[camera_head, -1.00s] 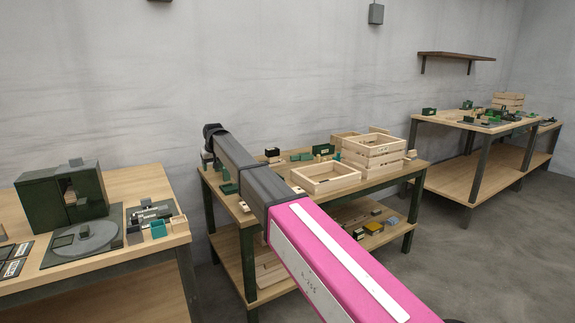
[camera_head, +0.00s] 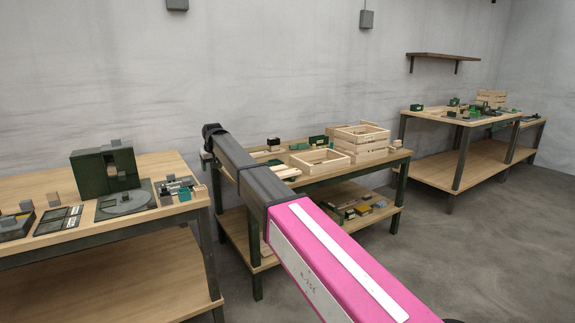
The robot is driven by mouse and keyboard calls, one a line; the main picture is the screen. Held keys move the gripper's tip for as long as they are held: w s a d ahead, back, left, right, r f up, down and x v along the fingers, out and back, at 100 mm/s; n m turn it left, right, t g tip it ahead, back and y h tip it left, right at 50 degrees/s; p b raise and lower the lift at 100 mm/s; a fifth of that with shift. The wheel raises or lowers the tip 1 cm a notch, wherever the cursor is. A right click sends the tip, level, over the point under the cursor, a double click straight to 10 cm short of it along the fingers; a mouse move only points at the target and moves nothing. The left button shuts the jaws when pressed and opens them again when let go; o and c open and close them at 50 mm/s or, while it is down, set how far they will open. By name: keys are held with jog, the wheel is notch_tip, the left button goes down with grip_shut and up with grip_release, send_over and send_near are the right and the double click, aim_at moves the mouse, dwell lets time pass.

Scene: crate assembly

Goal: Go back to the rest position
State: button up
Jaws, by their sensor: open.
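My arm reaches from the lower right up toward the middle left, with a pink link close to the camera and a dark grey link ending in a black joint. My gripper is not visible in this view. The arm covers part of the middle table (camera_head: 395,158). On that table are an open wooden crate (camera_head: 320,169) and a taller slatted crate (camera_head: 362,155).
A left table (camera_head: 60,184) holds a dark green machine (camera_head: 90,175) and small parts. A right table (camera_head: 412,117) carries green parts and slatted wood (camera_head: 491,97). A wall shelf (camera_head: 443,56) hangs above. Grey floor (camera_head: 440,260) is open at the right.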

jog(key=s+d+f+m+g+h, duration=0.1)
jog(key=s+d+f, duration=0.5)
jog(key=d, duration=0.5)
jog(key=s+d+f+m, duration=0.1)
jog(key=s+d+f, duration=0.2)
jog(key=d+f, duration=0.6)
jog(key=s+d+f+m+g+h, duration=0.1)
jog(key=s+d+f, duration=0.45)
jog(key=d, duration=0.65)
jog(key=s+d+f+m+g, duration=0.1)
jog(key=s+d+f, duration=0.4)
jog(key=s+d, duration=0.5)
jog(key=s+d+f+m, duration=0.2)
jog(key=s+d+f, duration=0.3)
jog(key=s+d, duration=0.4)
jog(key=s, duration=0.2)
jog(key=shift+s+d+f+g, duration=0.2)
jog(key=shift+s+d+g, duration=0.1)
jog(key=shift+d+g, duration=0.1)
